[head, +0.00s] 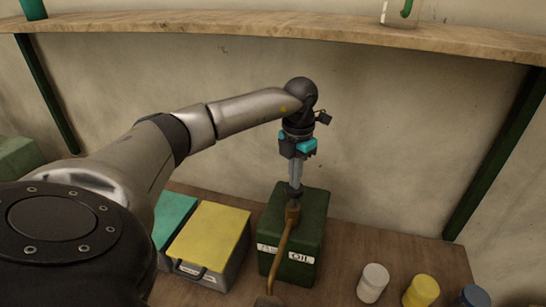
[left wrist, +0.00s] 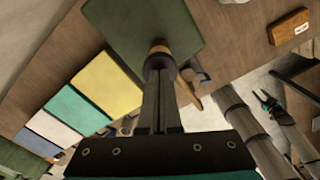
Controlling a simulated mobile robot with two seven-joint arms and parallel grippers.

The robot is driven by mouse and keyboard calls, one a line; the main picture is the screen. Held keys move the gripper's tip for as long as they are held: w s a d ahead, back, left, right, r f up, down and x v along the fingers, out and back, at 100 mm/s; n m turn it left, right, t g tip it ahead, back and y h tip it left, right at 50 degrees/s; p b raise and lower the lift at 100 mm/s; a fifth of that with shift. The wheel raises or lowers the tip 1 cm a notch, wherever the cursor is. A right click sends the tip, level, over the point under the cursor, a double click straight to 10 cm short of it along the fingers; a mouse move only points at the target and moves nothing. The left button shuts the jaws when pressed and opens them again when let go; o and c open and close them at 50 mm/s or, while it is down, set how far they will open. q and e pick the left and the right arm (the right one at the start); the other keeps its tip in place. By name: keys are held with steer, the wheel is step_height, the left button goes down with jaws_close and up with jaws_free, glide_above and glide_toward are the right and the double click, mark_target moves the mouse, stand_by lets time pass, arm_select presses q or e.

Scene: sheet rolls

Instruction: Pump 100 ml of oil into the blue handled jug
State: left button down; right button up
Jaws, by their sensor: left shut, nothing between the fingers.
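The green oil dispenser (head: 310,222) stands on the bench with an "OIL" label on its front. Its copper-brown spout (head: 286,238) curves down towards the front. My left gripper (head: 295,188) points straight down with closed, empty fingers at the pump top. In the left wrist view the fingertips (left wrist: 159,66) are over the pump head, touching or nearly so. The jug is not clearly visible.
Yellow (head: 210,232) and teal (head: 173,218) boxes stand left of the dispenser. White (head: 373,282), yellow (head: 421,291) and blue (head: 475,296) canisters stand to its right. A wooden shelf (head: 250,25) runs above, with a green-handled clear vessel (head: 398,14).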

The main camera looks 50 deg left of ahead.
arm_select(q)
steer(key=shift+s+f+b, duration=0.1)
steer(key=shift+f+b, duration=1)
steer(key=shift+f, duration=0.75)
steer(key=shift+r, duration=0.1)
steer(key=shift+r+p, duration=2.05)
steer(key=shift+r, duration=0.55)
step_height(320, 180, up, 2)
steer(key=shift+r+p, duration=0.1)
steer(key=shift+p, duration=0.85)
step_height(320, 180, up, 4)
steer(key=shift+f, duration=0.1)
